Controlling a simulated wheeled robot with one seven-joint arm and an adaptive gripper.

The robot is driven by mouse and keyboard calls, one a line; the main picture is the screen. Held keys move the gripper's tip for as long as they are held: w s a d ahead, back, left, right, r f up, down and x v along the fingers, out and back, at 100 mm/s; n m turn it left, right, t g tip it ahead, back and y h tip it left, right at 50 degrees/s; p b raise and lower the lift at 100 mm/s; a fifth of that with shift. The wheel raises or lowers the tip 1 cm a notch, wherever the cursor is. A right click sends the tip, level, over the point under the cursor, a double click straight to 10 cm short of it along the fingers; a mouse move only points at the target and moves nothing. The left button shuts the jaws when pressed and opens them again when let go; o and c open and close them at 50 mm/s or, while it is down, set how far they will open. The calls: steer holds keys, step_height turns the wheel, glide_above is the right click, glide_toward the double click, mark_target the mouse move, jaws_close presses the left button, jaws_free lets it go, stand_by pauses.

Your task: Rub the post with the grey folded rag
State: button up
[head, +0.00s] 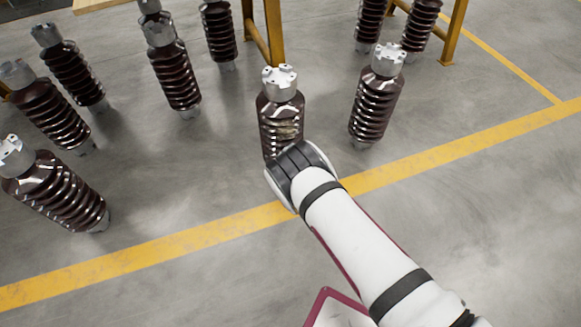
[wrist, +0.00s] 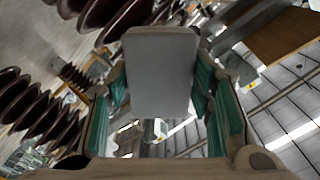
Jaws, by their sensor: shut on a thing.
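The post (head: 280,108) is a dark brown ribbed insulator with a silver metal cap, upright on the floor directly beyond my wrist in the head view. A dull tan patch shows on its ribs, and its lower part is hidden behind my arm. In the wrist view my gripper (wrist: 160,85) is shut on the grey folded rag (wrist: 160,70), a flat grey block between the green finger pads. In the head view my wrist hides the fingers and the rag. I cannot tell whether the rag touches the post. Brown ribs (wrist: 125,17) show close behind the rag.
A similar insulator (head: 375,97) stands just right of the post, and another (head: 173,68) stands to the left. Several more stand further left and behind. Yellow metal legs (head: 273,30) rise behind the post. A yellow floor line (head: 150,248) crosses clear floor in front.

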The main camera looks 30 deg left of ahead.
steer(key=shift+s+a+f, duration=0.15)
steer(key=shift+s+a, duration=0.1)
steer(key=shift+a, duration=0.2)
steer(key=b+x, duration=0.3)
steer(key=x, duration=0.2)
steer(key=shift+w+a+b, duration=0.2)
steer(key=shift+b, duration=0.15)
steer(key=shift+x, duration=0.9)
stand_by(0.3)
steer(key=shift+w, duration=0.1)
